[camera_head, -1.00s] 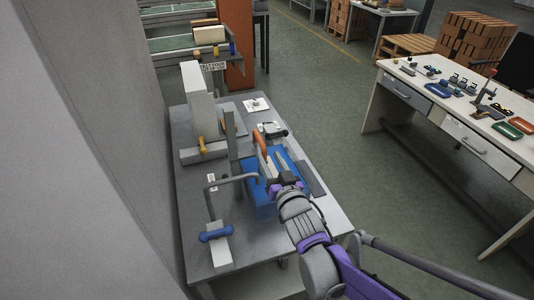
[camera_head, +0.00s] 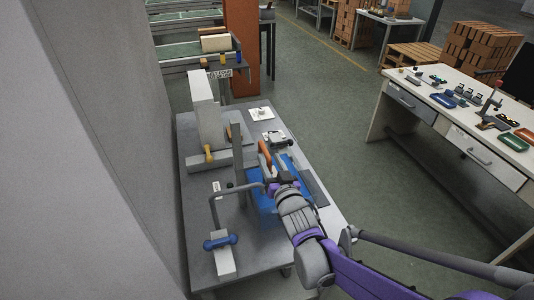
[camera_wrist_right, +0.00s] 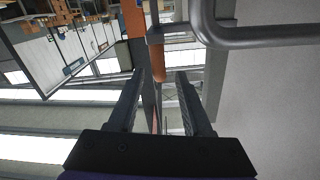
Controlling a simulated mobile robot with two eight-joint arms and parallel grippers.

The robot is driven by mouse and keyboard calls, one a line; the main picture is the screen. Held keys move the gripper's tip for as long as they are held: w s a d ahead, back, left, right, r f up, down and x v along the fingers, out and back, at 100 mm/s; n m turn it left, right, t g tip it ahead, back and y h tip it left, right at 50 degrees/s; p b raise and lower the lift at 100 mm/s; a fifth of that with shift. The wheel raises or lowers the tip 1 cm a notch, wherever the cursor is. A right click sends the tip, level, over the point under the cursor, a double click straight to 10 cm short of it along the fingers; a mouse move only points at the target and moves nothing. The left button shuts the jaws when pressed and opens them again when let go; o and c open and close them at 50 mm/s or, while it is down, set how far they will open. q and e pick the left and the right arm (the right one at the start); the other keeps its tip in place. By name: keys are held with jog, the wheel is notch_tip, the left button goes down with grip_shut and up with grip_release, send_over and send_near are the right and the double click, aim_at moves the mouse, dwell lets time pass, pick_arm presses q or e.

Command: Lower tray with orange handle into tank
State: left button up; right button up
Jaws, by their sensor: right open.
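The blue tank (camera_head: 262,203) stands on the grey table, partly hidden behind my right arm. The orange handle (camera_head: 265,150) stands out above the tank's far left part. The tray below it is mostly hidden, so I cannot tell how deep it sits. My right gripper (camera_head: 275,176) is over the tank, just on the near side of the handle. I see no contact. My left gripper is out of view.
A bent grey pipe (camera_head: 213,206) with a blue-handled part (camera_head: 220,242) stands left of the tank. A grey upright post (camera_head: 239,160) is close by the handle. A dark flat plate (camera_head: 314,187) lies right of the tank. A white workbench (camera_head: 450,135) stands at the right.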

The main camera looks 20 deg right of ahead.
jog(key=shift+w, duration=1.75)
grip_shut()
